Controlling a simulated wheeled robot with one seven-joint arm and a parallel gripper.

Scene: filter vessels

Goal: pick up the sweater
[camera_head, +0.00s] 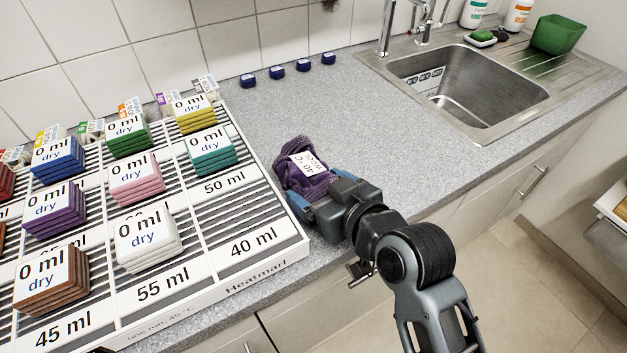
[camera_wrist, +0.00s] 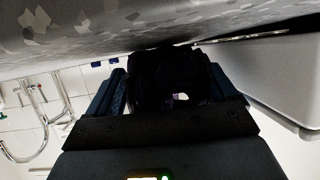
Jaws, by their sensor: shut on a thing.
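The sweater (camera_head: 305,172) is a dark purple knitted bundle with a white label reading roughly "40 °C" and a word I cannot read surely. It is on or just above the grey counter, right of the rack. My gripper (camera_head: 311,192) is shut on it, with blue fingers on either side. In the wrist view the sweater (camera_wrist: 172,75) shows as a dark mass between the fingers of my gripper (camera_wrist: 165,85). Whether it touches the counter I cannot tell.
Several blue caps (camera_head: 276,72) stand along the wall. A steel sink (camera_head: 462,92) is at the right. The counter (camera_head: 330,110) between is clear.

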